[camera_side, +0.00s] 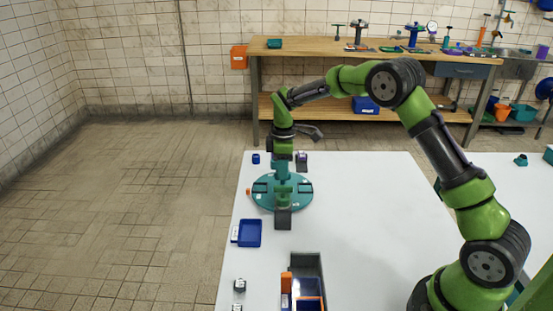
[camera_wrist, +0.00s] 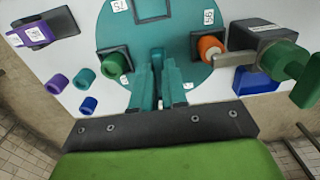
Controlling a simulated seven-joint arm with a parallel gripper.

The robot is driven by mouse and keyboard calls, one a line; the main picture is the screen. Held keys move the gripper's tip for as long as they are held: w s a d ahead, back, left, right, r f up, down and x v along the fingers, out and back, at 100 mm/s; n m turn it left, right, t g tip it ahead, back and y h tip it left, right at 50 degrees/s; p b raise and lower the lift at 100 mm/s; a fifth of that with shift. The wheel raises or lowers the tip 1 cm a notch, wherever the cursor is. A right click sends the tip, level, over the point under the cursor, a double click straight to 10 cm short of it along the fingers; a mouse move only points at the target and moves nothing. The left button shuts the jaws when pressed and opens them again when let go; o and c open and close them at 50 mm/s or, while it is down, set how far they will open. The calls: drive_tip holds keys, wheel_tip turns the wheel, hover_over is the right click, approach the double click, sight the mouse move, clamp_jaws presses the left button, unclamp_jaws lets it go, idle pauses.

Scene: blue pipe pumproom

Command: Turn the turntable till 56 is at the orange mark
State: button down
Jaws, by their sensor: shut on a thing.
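The teal turntable (camera_side: 262,201) is a round disc on the white table, with dark square pads and white number labels. It also fills the middle of the wrist view (camera_wrist: 185,20). The orange mark (camera_side: 249,191) stands at its left edge in the side view. It is hidden in the wrist view. A turned label (camera_wrist: 208,17), reading like 56 or 95, lies at the disc's upper right in the wrist view, away from the mark. My gripper (camera_wrist: 158,80) points down over the disc, shut on its upright teal handle (camera_wrist: 157,58). It also shows above the disc (camera_side: 282,170).
A grey block with a green cylinder (camera_wrist: 285,60) and an orange-ended part (camera_wrist: 211,47) sit close by the gripper. A blue tray (camera_side: 248,233), a blue ring (camera_side: 255,158) and a dark purple-topped block (camera_side: 302,161) stand around.

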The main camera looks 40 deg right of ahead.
drive_tip(key=shift+m, duration=2.2)
drive_tip(key=shift+r+m, duration=0.1)
drive_tip(key=shift+m, duration=6.7)
drive_tip(key=c, duration=1.2)
unclamp_jaws()
drive_tip(key=shift+o, duration=0.2)
